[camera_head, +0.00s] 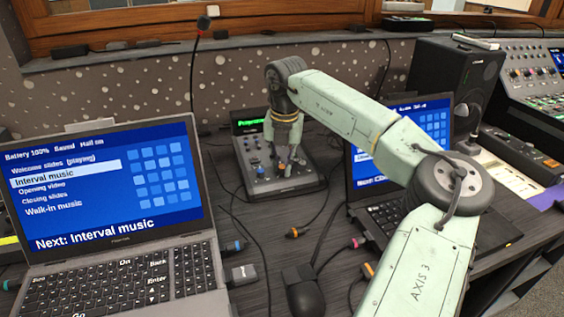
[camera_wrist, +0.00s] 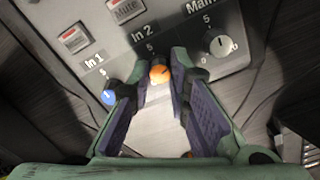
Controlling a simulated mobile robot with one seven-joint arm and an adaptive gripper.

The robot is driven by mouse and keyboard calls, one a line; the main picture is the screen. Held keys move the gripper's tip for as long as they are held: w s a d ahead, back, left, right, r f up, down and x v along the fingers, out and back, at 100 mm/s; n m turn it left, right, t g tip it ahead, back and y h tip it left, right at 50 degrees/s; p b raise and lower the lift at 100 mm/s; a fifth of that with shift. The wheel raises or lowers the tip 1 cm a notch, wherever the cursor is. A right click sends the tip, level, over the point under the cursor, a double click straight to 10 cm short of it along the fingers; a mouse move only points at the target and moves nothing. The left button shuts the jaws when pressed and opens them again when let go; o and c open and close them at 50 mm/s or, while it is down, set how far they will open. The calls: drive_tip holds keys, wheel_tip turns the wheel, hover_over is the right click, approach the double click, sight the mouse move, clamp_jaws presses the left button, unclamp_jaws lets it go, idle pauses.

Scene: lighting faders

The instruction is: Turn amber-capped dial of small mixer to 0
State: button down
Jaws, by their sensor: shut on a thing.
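The small mixer (camera_head: 247,152) stands on the desk at the middle, below a green-lit display. In the wrist view, its amber-capped dial (camera_wrist: 159,74) sits under the "In 2" label, with a 5 printed above it. My gripper (camera_head: 289,166) reaches down onto the panel. In the wrist view, my gripper (camera_wrist: 163,78) is shut on the amber-capped dial, one finger on each side. The fingers hide the dial's sides and some scale marks, so I cannot tell its exact setting.
A blue-capped dial (camera_wrist: 109,96) under "In 1" is close to the left finger. The grey "Main" dial (camera_wrist: 219,44) is to the right. A laptop (camera_head: 110,190) stands left of the mixer, another laptop (camera_head: 385,212) right. Cables and a black mouse (camera_head: 303,290) lie in front.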

drive_tip(key=n, duration=0.4)
drive_tip(key=shift+d+r+n+p, duration=0.1)
drive_tip(key=shift+n+p, duration=0.2)
drive_tip(key=n+p, duration=0.1)
drive_tip(key=n, duration=0.4)
drive_tip(key=n+p, duration=0.1)
drive_tip(key=n, duration=0.4)
drive_tip(key=shift+n, duration=0.4)
drive_tip(key=n, duration=0.5)
drive_tip(key=shift+w+p, duration=0.1)
drive_tip(key=shift+p, duration=0.3)
drive_tip(key=n, duration=0.5)
drive_tip(key=shift+p, duration=0.4)
drive_tip(key=n, duration=0.5)
drive_tip(key=shift+p, duration=0.4)
drive_tip(key=n, duration=0.6)
drive_tip(key=shift+p, duration=0.4)
drive_tip(key=n, duration=0.4)
drive_tip(key=shift+n, duration=0.4)
